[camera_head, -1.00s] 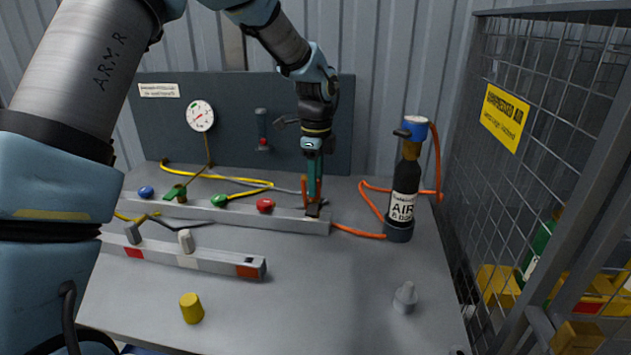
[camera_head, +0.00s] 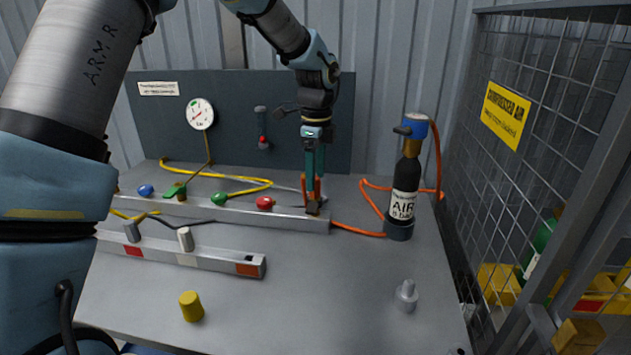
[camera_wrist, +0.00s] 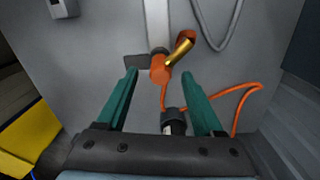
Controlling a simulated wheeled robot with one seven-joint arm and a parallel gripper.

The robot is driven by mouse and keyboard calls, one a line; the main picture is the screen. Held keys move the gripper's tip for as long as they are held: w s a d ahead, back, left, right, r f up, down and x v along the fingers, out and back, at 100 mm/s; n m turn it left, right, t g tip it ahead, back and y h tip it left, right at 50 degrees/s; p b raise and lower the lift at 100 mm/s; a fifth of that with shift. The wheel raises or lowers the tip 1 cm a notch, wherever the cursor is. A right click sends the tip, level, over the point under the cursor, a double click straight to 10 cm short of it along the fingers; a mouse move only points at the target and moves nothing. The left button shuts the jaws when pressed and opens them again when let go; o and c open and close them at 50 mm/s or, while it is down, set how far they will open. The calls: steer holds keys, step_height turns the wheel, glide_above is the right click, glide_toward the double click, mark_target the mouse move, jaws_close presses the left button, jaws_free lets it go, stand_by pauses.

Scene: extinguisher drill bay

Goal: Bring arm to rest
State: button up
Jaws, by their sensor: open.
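My gripper (camera_head: 313,192) points down at the right end of the rear grey rail (camera_head: 240,214). Its two teal fingers stand apart, on either side of an orange fitting. In the wrist view the fingers (camera_wrist: 158,73) are open, with the orange fitting (camera_wrist: 159,74) between and just beyond their tips. A brass stub (camera_wrist: 180,51) angles off beside it. I see a gap on both sides of the fitting, though contact is hard to judge in the head view.
The dark air bottle (camera_head: 404,195) with an orange hose stands right of my gripper. The mesh cage (camera_head: 545,130) bounds the right side. A front rail (camera_head: 215,262), a yellow cap (camera_head: 191,306) and a grey cone (camera_head: 407,296) are nearer. The front middle of the bench is clear.

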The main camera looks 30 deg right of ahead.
step_height(320, 180, up, 9)
steer(key=b, duration=0.1)
steer(key=w+a+f+n, duration=0.25)
steer(key=a+n, duration=0.35)
steer(key=a, duration=0.5)
steer(key=w+a+f+n, duration=0.25)
steer(key=a+n, duration=0.45)
steer(key=a, duration=0.4)
steer(key=s+a+f+n, duration=0.1)
steer(key=s+a+n, duration=0.2)
steer(key=a, duration=0.3)
steer(key=s+a+f+n+t, duration=0.1)
steer(key=s+a+f+n, duration=0.1)
steer(key=a+n, duration=0.4)
steer(key=s+a+f+n, duration=0.2)
steer(key=s+a+n, duration=0.2)
steer(key=a, duration=0.3)
steer(key=shift+s+n, duration=0.3)
steer(key=shift+n, duration=0.2)
steer(key=shift+f, duration=0.1)
